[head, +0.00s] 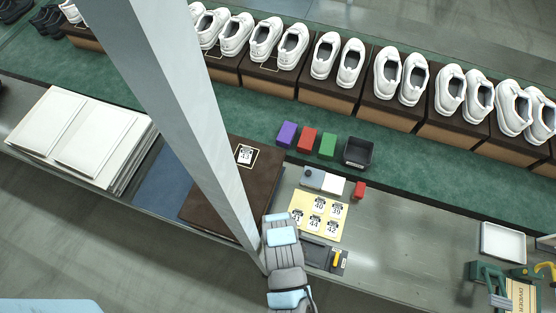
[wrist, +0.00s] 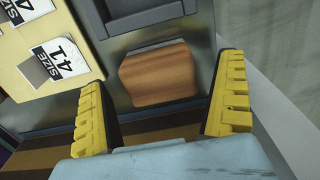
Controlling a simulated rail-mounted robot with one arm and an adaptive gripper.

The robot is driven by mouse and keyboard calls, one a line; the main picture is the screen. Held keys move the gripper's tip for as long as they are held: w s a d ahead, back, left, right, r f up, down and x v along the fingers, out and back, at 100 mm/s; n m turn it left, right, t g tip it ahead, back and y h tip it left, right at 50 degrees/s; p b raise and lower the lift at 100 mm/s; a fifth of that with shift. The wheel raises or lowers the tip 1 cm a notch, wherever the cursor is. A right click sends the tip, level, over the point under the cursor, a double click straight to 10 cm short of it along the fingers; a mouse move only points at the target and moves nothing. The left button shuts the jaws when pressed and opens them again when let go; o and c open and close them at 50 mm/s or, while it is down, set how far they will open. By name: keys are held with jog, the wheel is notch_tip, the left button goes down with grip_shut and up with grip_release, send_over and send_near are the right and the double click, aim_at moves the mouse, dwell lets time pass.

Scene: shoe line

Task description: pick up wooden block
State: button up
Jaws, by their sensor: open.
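The wooden block (wrist: 158,76) shows in the wrist view as a brown, wood-grained piece with rounded corners. It lies on the grey metal bench, near the bench's edge. My gripper (wrist: 162,95) is open, with its yellow ridged fingers to the left and right of the block's lower end in that view. I see no finger touching the block, and the height gap is hard to judge. In the head view my arm covers the spot, and neither the block nor the fingertips show there.
A yellow sheet of size cards (head: 318,214) lies beside the block's spot, with a dark tray (head: 318,253) close by. A brown box lid (head: 215,208) is to the left. Shoes on boxes line the green belt (head: 400,160). Bare bench (head: 400,245) lies to the right.

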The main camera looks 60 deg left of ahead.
jog(key=shift+f, duration=0.45)
jog(key=c, duration=1.3)
jog(key=shift+o, duration=0.2)
jog(key=shift+r, duration=0.1)
jog(key=shift+r+b, duration=0.35)
jog(key=shift+r, duration=4.6)
jog(key=o, duration=0.5)
jog(key=c, duration=0.3)
jog(key=shift+r, duration=0.1)
jog(key=shift+c, duration=0.2)
